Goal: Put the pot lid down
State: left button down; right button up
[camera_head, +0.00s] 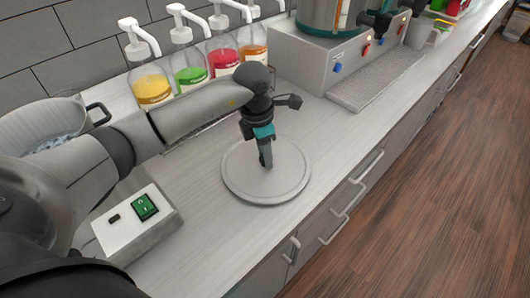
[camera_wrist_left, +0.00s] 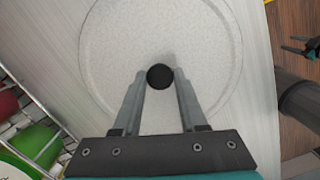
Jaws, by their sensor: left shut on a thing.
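The pot lid (camera_head: 240,182) is a round, light grey disc with a raised rim. It lies flat at the counter's surface, and I cannot tell whether it touches the counter. My left gripper (camera_head: 266,163) points down over its middle. In the left wrist view, the left gripper (camera_wrist_left: 160,82) is shut on the lid's round black knob (camera_wrist_left: 160,77), one finger on each side. The lid (camera_wrist_left: 205,45) fills the middle of that view. My right gripper (camera_wrist_left: 298,46) shows small at the right edge of the wrist view, with its fingers apart and empty, away from the counter.
Several pump bottles (camera_head: 188,77) of coloured syrup stand behind the lid. A grey machine with a drip tray (camera_head: 375,78) is at the back right. A white box with a green switch (camera_head: 145,207) is at front left. The bare counter (camera_head: 215,245) is clear in front.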

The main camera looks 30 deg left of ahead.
aim_at(260, 159)
pick_arm(q)
jog(key=shift+f, duration=0.15)
jog(key=shift+c, duration=2.3)
grip_release()
notch_tip(260, 159, up, 12)
jog(key=s, duration=0.1)
jog(key=shift+a, duration=0.45)
